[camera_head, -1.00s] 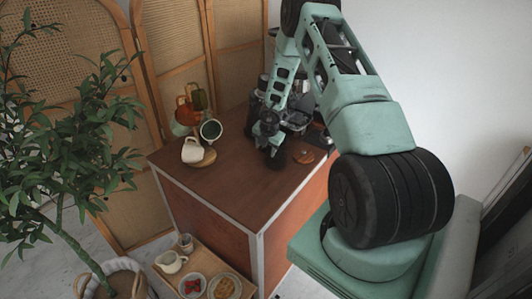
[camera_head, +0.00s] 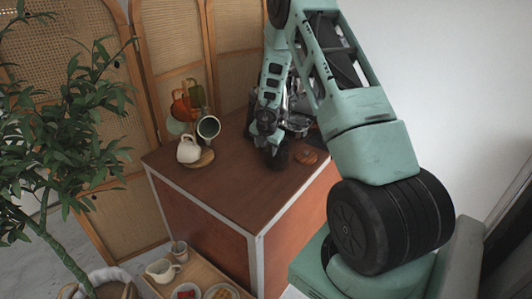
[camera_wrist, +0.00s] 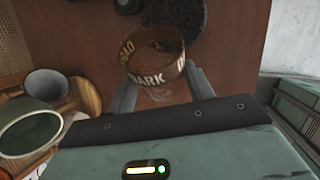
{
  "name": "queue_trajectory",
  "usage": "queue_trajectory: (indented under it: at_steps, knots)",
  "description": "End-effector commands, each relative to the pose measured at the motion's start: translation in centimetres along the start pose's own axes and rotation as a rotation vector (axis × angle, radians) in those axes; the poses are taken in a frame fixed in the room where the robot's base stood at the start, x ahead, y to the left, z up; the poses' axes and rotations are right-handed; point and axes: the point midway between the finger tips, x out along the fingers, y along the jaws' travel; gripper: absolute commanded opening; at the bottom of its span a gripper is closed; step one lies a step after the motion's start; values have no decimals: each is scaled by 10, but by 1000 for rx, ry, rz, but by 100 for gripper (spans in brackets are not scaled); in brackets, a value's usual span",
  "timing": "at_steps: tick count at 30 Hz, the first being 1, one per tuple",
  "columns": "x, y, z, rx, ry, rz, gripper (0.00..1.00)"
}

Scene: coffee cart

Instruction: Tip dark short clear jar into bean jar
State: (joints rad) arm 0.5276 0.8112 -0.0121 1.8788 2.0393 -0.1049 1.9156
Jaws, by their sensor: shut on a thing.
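The short clear jar (camera_wrist: 153,68) has a brown tint and a band lettered "DARK". It sits between the two fingers of my gripper (camera_wrist: 162,95) in the wrist view, and the gripper is shut on it. Just beyond it, at the top edge, is a round container of dark beans (camera_wrist: 178,14), which looks like the bean jar; it is cut off by the frame. Whether the held jar is tilted I cannot tell.
The brown cart top (camera_head: 228,190) is clear in front. A low tray holds a creamer (camera_head: 161,270).

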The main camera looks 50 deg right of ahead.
Motion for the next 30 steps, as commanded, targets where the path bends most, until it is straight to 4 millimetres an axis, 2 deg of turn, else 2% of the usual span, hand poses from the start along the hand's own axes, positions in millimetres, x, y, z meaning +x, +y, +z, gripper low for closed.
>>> queue_trajectory:
  at_steps: [9,30]
  knots:
    - [6,-1,-3,-14,-48,-4,24]
    - [1,2,-11,-45,-158,-15,24]
